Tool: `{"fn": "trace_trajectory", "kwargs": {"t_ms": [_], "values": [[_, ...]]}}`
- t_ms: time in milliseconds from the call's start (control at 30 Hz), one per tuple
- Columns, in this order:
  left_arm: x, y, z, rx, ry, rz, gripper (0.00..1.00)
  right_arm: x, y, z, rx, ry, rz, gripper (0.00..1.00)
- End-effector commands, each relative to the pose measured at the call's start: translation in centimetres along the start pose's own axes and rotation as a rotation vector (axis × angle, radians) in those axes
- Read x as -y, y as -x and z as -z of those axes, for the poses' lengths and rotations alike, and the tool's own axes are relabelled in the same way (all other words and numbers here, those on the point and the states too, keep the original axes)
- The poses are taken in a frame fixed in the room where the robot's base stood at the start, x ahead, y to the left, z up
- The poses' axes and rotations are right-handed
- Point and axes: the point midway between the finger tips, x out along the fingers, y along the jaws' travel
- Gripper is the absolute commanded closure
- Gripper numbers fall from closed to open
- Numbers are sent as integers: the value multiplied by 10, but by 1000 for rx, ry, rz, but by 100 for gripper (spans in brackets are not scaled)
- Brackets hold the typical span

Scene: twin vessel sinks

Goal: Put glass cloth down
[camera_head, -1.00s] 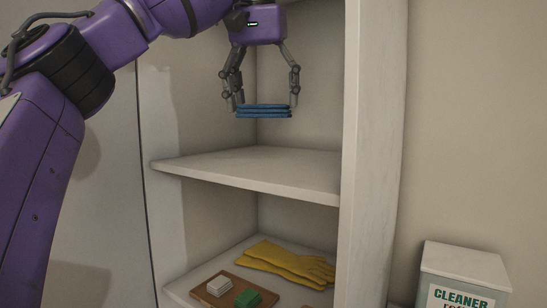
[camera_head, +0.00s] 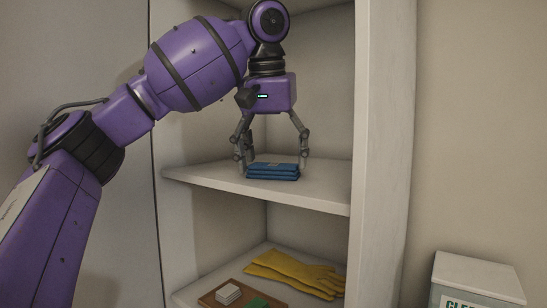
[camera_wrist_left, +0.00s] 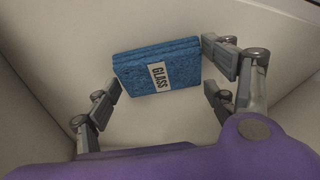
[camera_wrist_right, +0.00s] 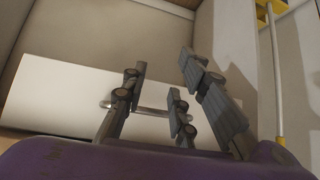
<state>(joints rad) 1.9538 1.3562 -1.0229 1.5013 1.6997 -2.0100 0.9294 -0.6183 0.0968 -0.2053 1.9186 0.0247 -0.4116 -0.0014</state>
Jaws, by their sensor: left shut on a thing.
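The glass cloth (camera_head: 272,172) is a folded blue stack on the upper shelf (camera_head: 325,192), in the middle of the head view. In the left wrist view the cloth (camera_wrist_left: 185,67) shows a white label reading GLASS. My left gripper (camera_head: 274,170) points down over the shelf, its fingers on either side of the cloth, shut on it. The cloth looks level and at the shelf surface; whether it bears fully on it is hard to tell. My right gripper (camera_wrist_right: 160,85) shows only in its own wrist view, fingers apart with nothing between them.
The lower shelf holds yellow gloves (camera_head: 295,272) and a brown tray (camera_head: 212,299) with a white block (camera_head: 228,293) and a green block (camera_head: 258,304). A cleaner box (camera_head: 478,275) stands at the right. The upper shelf is otherwise clear.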

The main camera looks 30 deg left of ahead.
Motion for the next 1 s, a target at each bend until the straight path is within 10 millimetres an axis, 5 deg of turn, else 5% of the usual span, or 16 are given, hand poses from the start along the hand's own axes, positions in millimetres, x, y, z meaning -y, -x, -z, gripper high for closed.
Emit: {"fn": "trace_trajectory", "kwargs": {"t_ms": [333,367,500,1000], "values": [[0,-3,-1,0,0,-1,45,1,0,1,-2,-1,1,73],[0,-2,-1,-1,0,-1,19,1,0,1,-2,-1,1,73],[0,-2,-1,0,0,-1,4,0,0,1,-2,-1,0,73],[-1,8,0,-2,0,-2,4,-1,0,1,-2,-1,-2,73]]}}
